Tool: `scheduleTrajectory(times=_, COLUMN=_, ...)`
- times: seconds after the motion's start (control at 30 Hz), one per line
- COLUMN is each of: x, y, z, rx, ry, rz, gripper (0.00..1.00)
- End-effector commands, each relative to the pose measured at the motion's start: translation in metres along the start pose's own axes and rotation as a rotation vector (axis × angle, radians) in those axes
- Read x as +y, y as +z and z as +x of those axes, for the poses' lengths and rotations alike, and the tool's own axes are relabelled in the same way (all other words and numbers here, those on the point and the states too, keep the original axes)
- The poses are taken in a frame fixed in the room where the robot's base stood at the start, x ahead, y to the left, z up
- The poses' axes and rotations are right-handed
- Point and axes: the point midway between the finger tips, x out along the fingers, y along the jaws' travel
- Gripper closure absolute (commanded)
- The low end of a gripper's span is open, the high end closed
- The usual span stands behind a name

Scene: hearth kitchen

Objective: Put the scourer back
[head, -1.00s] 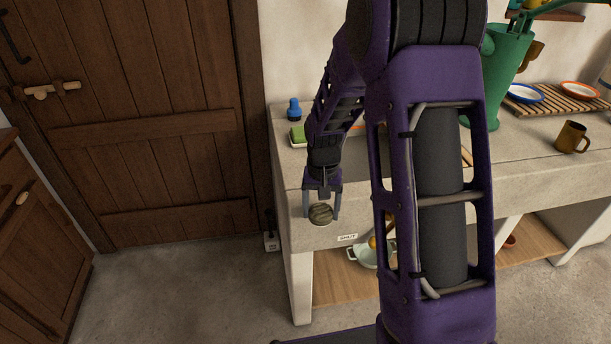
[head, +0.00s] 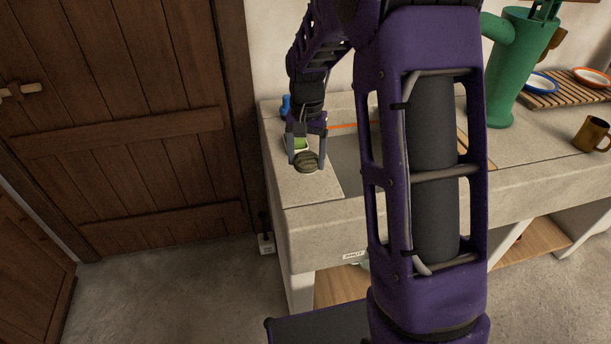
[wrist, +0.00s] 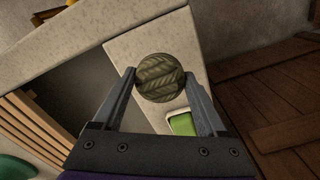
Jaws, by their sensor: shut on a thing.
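The scourer (head: 307,162) is a round, brownish-green, ridged pad. My gripper (head: 307,158) is shut on it, with one finger at each side. In the wrist view the scourer (wrist: 160,77) shows between the fingertips, over the pale stone counter. In the head view it appears at the left end of the stone counter (head: 310,190), left of the sink basin (head: 348,180). I cannot tell whether it touches the counter. A small white dish with a green sponge (head: 301,143) is just behind it, partly hidden by my gripper; the sponge also shows in the wrist view (wrist: 183,124).
A blue bottle (head: 285,106) stands at the counter's back left corner. A wooden door (head: 120,120) is at left.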

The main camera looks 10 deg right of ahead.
Motion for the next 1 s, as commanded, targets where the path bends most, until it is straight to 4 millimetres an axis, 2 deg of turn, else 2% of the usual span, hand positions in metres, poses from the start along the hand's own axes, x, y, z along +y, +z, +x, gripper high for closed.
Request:
scheduleTrajectory(times=0.03, x=0.0, y=0.0, z=0.01, rx=-0.002, ry=0.001, rz=0.0, gripper=0.77)
scheduleTrajectory(times=0.27, x=0.0, y=0.0, z=0.028, rx=-0.001, ry=0.0, rz=0.0, gripper=0.77)
scheduleTrajectory(times=0.47, x=0.001, y=0.0, z=0.056, rx=-0.001, ry=0.001, rz=0.0, gripper=0.77)
scheduleTrajectory(times=0.83, x=0.0, y=0.0, z=0.061, rx=0.001, ry=0.0, rz=0.0, gripper=0.77)
scheduleTrajectory(times=0.87, x=0.0, y=0.0, z=0.06, rx=0.001, ry=0.0, rz=0.0, gripper=0.21)
scheduleTrajectory(times=1.0, x=0.0, y=0.0, z=0.06, rx=0.001, ry=0.0, rz=0.0, gripper=0.0)
